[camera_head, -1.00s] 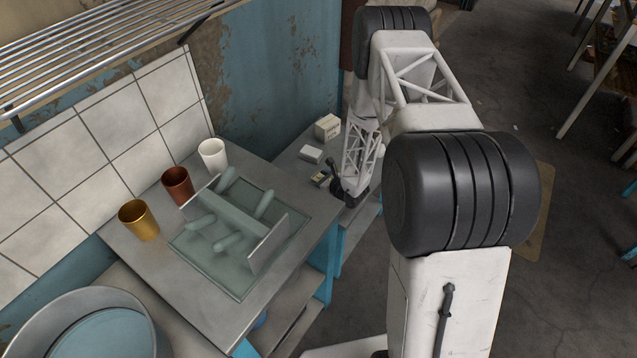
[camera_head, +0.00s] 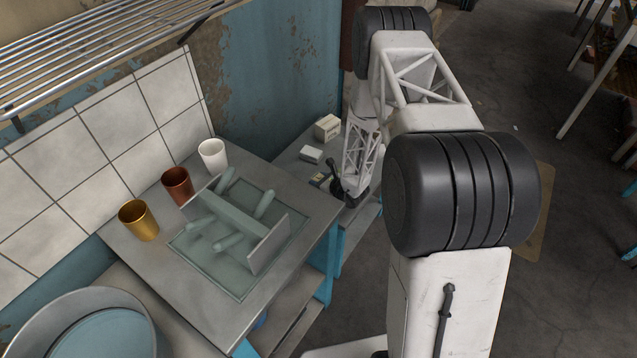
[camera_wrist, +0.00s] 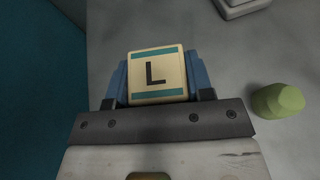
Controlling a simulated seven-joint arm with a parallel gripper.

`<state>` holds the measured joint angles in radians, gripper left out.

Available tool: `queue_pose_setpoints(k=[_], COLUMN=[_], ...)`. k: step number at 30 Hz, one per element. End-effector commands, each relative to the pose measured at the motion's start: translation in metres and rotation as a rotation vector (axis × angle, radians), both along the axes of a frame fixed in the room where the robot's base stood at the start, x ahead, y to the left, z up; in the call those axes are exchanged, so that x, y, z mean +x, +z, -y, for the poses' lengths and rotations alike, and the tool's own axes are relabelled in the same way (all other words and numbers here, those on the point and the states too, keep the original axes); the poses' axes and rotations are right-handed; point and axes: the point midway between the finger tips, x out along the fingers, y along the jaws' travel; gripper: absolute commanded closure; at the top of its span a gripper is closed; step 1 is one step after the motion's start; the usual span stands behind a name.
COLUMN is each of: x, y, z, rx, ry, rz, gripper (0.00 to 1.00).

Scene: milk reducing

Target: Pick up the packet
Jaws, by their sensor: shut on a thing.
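The packet (camera_wrist: 156,74) is cream with teal bands and a dark letter L on the face towards the wrist camera. It sits between the two blue fingers of my gripper (camera_wrist: 160,84), which is shut on it. In the head view the packet (camera_head: 317,179) is small, at the end of my dark gripper (camera_head: 329,183), low over the far counter. I cannot tell whether it touches the counter.
A white box (camera_head: 311,154) and a larger cream box (camera_head: 327,127) stand behind the gripper. A green rounded thing (camera_wrist: 278,100) is right of the gripper. Gold (camera_head: 138,220), brown (camera_head: 177,186) and white (camera_head: 213,155) cups and a rack (camera_head: 268,246) stand on the nearer counter.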

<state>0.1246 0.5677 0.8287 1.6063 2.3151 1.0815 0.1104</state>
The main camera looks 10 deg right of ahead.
Motion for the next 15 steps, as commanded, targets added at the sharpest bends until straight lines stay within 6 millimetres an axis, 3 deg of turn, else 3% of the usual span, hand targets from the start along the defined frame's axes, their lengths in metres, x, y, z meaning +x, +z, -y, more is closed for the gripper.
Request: queue_pose_setpoints(k=[15], x=[0.0], y=[0.016], z=[0.0], rx=[0.0], ry=[0.0], rz=[0.001], gripper=[0.78])
